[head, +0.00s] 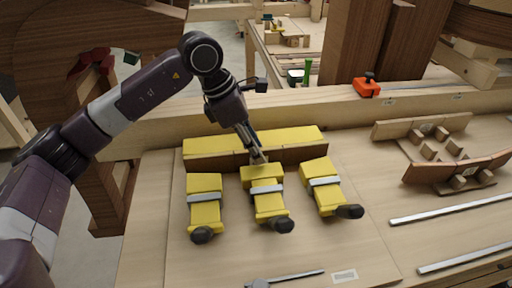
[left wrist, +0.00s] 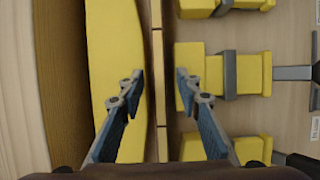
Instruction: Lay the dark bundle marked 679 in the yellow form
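The yellow form (head: 225,146) is a long block with a curved edge; its yellow top also shows in the left wrist view (left wrist: 112,60). A dark brown strip (head: 212,162), seemingly the bundle, stands along its front side; no number is legible on it. In the left wrist view thin brown strips (left wrist: 157,45) run between the form and the yellow blocks. My left gripper (head: 259,160) is over the strip near its middle. Its fingers (left wrist: 158,85) are apart, one on the form's side and one on the blocks' side, touching nothing clearly. My right gripper is not in view.
Three yellow blocks with grey bands and dark knobs, left (head: 206,215), middle (head: 268,207) and right (head: 322,178), stand before the form. A wooden form with curved dark pieces (head: 425,171) and metal bars (head: 445,208) lie to the right. An orange tool (head: 366,88) sits behind.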

